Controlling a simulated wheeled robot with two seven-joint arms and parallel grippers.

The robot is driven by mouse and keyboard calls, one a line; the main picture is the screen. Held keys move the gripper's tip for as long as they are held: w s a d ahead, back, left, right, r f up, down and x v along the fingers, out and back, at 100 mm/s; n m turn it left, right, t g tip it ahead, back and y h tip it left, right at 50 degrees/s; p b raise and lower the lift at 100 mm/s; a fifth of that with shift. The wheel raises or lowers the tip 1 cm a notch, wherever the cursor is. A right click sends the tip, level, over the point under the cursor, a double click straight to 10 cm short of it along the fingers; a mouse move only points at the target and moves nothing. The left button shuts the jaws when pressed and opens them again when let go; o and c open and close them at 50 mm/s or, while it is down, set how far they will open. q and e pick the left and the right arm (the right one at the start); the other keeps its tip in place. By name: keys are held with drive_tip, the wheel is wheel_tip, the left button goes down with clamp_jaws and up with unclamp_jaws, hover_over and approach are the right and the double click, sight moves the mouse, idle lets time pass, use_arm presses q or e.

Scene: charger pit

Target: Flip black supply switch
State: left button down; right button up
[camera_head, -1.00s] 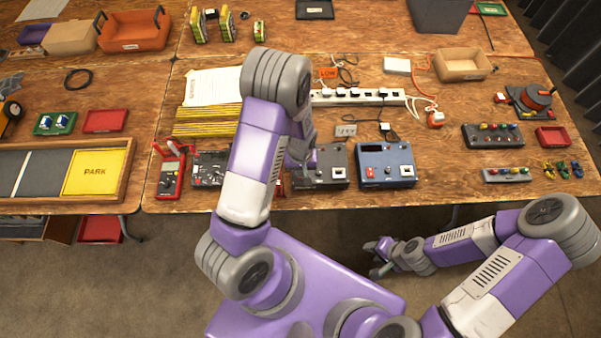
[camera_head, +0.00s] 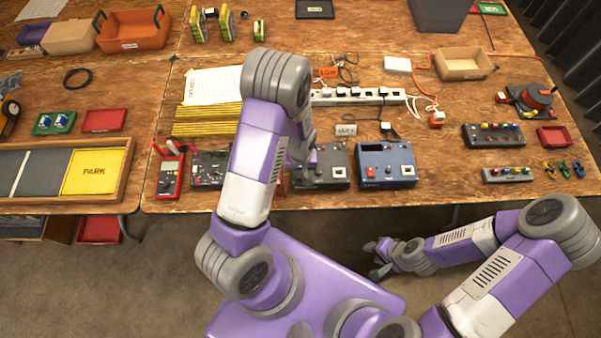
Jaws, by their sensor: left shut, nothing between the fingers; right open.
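The black supply (camera_head: 338,175) is a dark box on the table near its front edge, with a light square on its top. My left gripper (camera_head: 305,178) is shut and empty, at the left part of this box. My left arm hides the box's left side and most of the gripper, so I cannot see the switch or tell whether the fingers touch it. A blue supply (camera_head: 386,165) with a red switch (camera_head: 370,172) stands just to the right. My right gripper (camera_head: 376,258) is open and empty, in front of the table, over the floor.
A white power strip (camera_head: 355,97) with plugs lies behind the supplies. A red multimeter (camera_head: 170,176) and a dark circuit board (camera_head: 209,168) lie to the left. A dark box with coloured knobs (camera_head: 492,136) is at the right. Bare table lies right of the blue supply.

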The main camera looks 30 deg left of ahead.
use_arm(q)
drive_tip(key=shift+f+b, duration=0.35)
drive_tip(key=shift+f, duration=0.15)
drive_tip(key=shift+r, duration=0.1)
drive_tip(key=shift+r+p, duration=2.8)
drive_tip(key=shift+r, duration=0.7)
drive_tip(key=shift+f, duration=0.1)
